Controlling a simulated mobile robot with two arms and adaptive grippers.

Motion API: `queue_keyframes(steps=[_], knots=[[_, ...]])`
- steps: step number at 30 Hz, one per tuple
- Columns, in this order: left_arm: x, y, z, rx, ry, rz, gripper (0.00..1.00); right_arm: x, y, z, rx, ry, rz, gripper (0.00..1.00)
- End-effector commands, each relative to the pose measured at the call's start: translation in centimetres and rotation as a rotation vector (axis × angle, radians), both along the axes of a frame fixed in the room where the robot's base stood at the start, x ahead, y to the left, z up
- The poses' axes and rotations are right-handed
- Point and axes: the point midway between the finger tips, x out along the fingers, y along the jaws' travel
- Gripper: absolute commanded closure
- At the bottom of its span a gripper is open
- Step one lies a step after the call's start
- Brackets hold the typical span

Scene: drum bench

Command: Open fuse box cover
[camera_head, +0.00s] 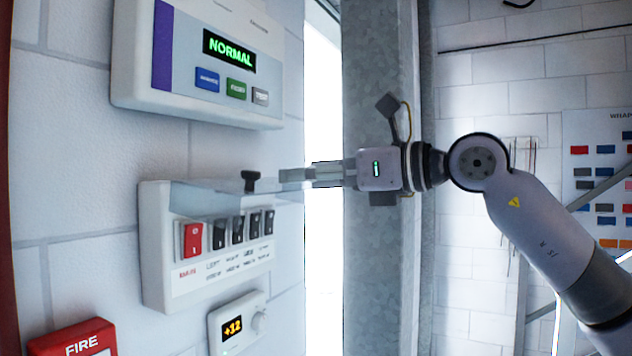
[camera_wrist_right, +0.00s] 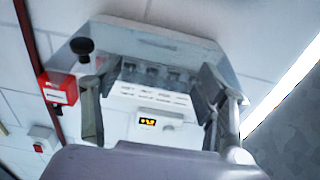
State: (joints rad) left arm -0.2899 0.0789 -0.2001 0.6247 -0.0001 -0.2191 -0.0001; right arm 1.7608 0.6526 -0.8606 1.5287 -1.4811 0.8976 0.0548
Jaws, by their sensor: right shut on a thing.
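The fuse box (camera_head: 158,250) is a white wall box with a red switch and several black switches in a row. Its clear cover (camera_head: 205,190) is swung up and sticks out from the wall above the switches, with a black knob (camera_head: 250,180) at its outer side. My right gripper (camera_head: 287,175) reaches in from the right, shut on the cover near its outer right side; the exact contact is hard to see. In the right wrist view, the cover (camera_wrist_right: 150,45) and knob (camera_wrist_right: 82,46) show beyond the fingers. My left gripper is not in view.
A control panel (camera_head: 185,95) reading NORMAL hangs just above the cover. A thermostat (camera_head: 238,322) and a red FIRE box (camera_head: 75,340) are below. A grey steel column (camera_head: 378,270) stands behind my right wrist. A labelled board (camera_head: 600,150) is at far right.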

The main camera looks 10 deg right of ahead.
Motion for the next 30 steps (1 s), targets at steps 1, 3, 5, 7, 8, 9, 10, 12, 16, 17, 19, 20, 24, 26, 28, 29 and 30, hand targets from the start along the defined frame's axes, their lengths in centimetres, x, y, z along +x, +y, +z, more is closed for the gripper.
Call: queue_keyframes(steps=[1,3,5,7,8,9,10,12,16,17,19,20,24,26,28,29,30], knots=[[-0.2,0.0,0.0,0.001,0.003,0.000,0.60,-0.1,0.5,-0.8,-0.025,0.021,0.003,0.84],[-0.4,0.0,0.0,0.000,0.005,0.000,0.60,-0.4,0.5,-0.8,-0.034,0.030,0.003,0.84],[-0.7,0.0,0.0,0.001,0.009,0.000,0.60,-0.6,0.5,-0.8,-0.039,0.035,0.003,0.83],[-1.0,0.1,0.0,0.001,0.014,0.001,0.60,-0.7,0.5,-0.8,-0.042,0.038,0.003,0.84],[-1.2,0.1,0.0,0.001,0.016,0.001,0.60,-0.7,0.5,-0.9,-0.042,0.039,0.003,0.84],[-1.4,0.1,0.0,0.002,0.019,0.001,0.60,-0.7,0.5,-0.9,-0.043,0.040,0.003,0.84],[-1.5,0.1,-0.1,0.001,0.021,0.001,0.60,-0.7,0.6,-0.9,-0.043,0.041,0.004,0.84],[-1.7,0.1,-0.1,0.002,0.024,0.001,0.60,-0.7,0.6,-0.9,-0.043,0.041,0.004,0.84],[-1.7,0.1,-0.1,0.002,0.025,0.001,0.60,-0.7,0.6,-1.0,-0.042,0.042,0.005,0.84],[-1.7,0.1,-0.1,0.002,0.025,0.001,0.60,-0.7,0.6,-1.0,-0.042,0.042,0.006,0.84],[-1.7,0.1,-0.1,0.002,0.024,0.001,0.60,-0.7,0.6,-1.0,-0.042,0.042,0.006,0.29],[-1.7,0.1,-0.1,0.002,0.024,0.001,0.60,-0.8,0.6,-0.9,-0.042,0.042,0.006,0.27],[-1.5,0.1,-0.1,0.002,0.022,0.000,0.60,-0.8,0.6,-0.7,-0.039,0.038,0.006,0.18],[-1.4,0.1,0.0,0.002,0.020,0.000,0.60,-0.8,0.6,-0.7,-0.038,0.036,0.005,0.14],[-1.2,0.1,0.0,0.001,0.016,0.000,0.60,-0.8,0.5,-0.6,-0.037,0.035,0.005,0.13],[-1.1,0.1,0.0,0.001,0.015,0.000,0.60,-0.8,0.5,-0.5,-0.036,0.034,0.004,0.13],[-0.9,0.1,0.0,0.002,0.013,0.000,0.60,-0.9,0.5,-0.5,-0.036,0.033,0.004,0.13]])
